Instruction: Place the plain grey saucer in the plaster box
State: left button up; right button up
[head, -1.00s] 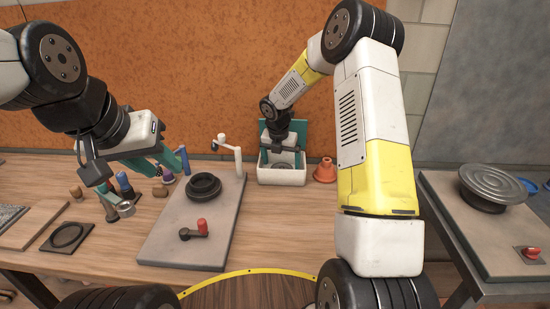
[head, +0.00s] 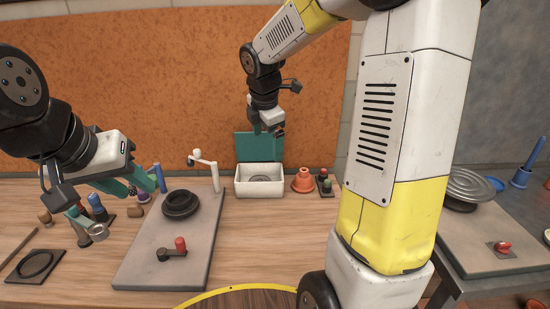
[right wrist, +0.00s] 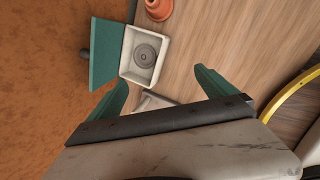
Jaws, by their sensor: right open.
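The plaster box (head: 260,192) is a white open box with a raised teal lid (head: 258,147), at the back of the table. It also shows in the right wrist view (right wrist: 131,70). A round grey saucer (right wrist: 147,54) with concentric rings lies inside it, apparently flat on the bottom; only part of the saucer (head: 262,179) shows in the head view. My right gripper (head: 268,128) is above the box, apart from the saucer, open with nothing between its fingers (right wrist: 162,86). My left gripper (head: 130,187) is at the left above small tools, its fingers apart and apparently empty.
An orange-brown pot (head: 303,181) stands just right of the box. A grey board (head: 145,259) carries a dark ring (head: 180,204) and a red-knobbed handle (head: 180,245). A white post (head: 213,175) stands left of the box. Stacked grey discs (head: 470,187) are on the right table.

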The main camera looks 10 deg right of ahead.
jog(key=s+r+m+t+y, duration=0.1)
jog(key=s+r+m, duration=0.2)
jog(key=s+m, duration=0.7)
jog(key=s+r+m+t+y, duration=0.1)
jog(key=s+r+m+y, duration=0.1)
jog(key=s+m, duration=0.8)
jog(key=s+r, duration=0.1)
jog(key=s, duration=0.2)
jog(key=shift+m+t, duration=0.3)
jog(key=shift+m, duration=0.1)
jog(key=shift+a, duration=0.1)
